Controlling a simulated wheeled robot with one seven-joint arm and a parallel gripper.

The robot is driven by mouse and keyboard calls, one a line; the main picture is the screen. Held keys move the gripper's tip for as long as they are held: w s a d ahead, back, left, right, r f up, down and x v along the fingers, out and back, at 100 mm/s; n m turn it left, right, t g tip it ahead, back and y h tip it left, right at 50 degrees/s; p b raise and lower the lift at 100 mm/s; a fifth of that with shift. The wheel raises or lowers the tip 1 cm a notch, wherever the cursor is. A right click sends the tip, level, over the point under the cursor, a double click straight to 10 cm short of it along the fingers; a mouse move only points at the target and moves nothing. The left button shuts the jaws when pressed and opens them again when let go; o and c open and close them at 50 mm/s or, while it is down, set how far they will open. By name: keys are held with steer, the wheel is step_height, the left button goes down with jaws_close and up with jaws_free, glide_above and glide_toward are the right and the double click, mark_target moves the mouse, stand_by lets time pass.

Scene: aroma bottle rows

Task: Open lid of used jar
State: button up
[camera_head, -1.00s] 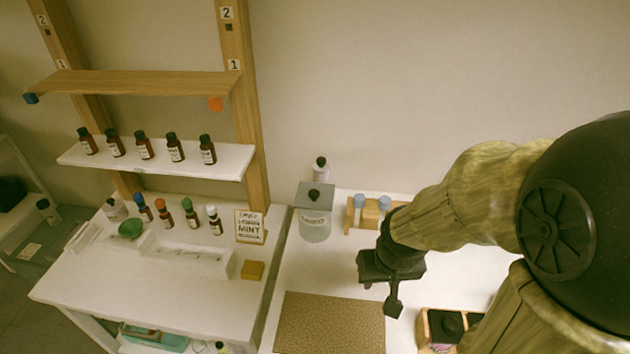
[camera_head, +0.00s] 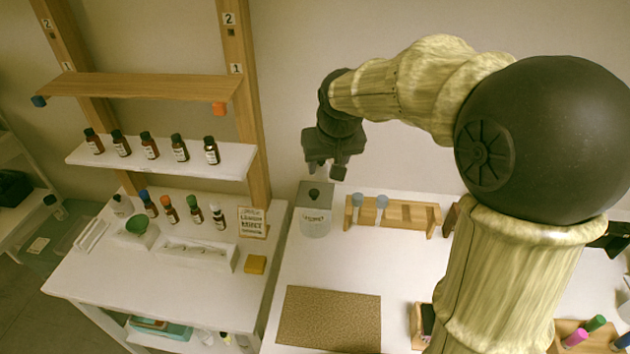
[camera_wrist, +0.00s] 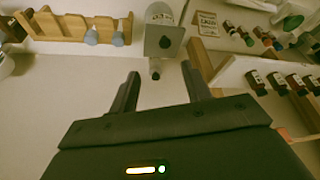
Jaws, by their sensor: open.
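The used jar (camera_head: 315,224) is a clear container with a white label, standing on the right-hand white table by the wall. My gripper (camera_head: 325,174) is open and empty, raised above and behind the jar near the wall. The jar's label shows only in part there.
A wooden rack (camera_head: 405,214) with blue-topped tubes stands right of the jar. A wooden shelf post (camera_head: 250,110) and a sign (camera_head: 252,222) are left. A brown mat (camera_head: 330,318) lies in front.

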mark_target(314, 192)
steer(key=shift+w+a+r, duration=0.45)
steer(key=shift+w+r, duration=0.05)
steer(key=shift+r, duration=0.3)
steer(key=shift+f, duration=0.15)
steer(key=p+x, duration=0.2)
steer(key=x, duration=1.5)
steer(key=shift+a+f, duration=0.1)
jaws_close()
